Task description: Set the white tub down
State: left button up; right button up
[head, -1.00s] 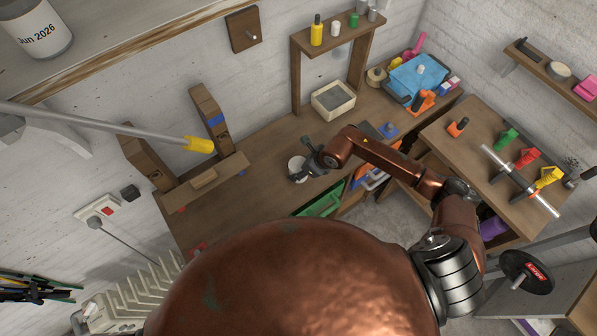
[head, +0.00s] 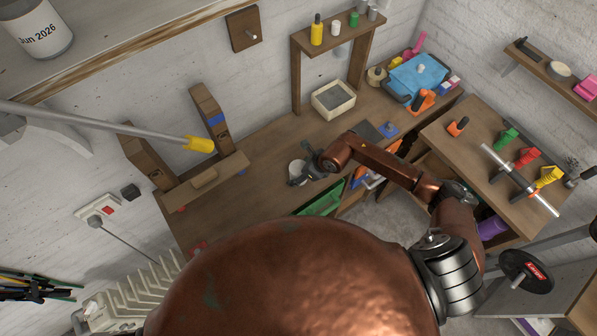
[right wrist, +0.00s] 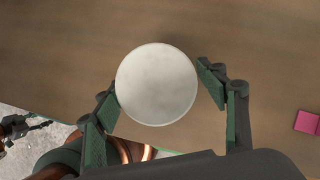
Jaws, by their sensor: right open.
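The white tub (head: 295,167) is near the front edge of the wooden workbench (head: 262,160) in the head view, partly hidden by my right gripper (head: 305,168). In the right wrist view the tub's round pale top (right wrist: 157,84) lies between the two green-padded fingers of my right gripper (right wrist: 160,92). The fingers are open around it. The left finger is very close to the tub's side, and a gap shows at the right finger. The tub looks upright on the bench, though its base is hidden. My left gripper is not in view.
A cream box (head: 333,101) stands behind on the bench, and a wooden rack (head: 205,180) is to the left. A green drawer or bin (head: 322,203) is below the front edge. A pink block (right wrist: 306,122) lies to the right in the wrist view. Bare bench lies left of the tub.

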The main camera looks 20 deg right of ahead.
jog(key=shift+r, duration=0.15)
jog(key=b+v, duration=0.1)
jog(key=v, duration=1.1)
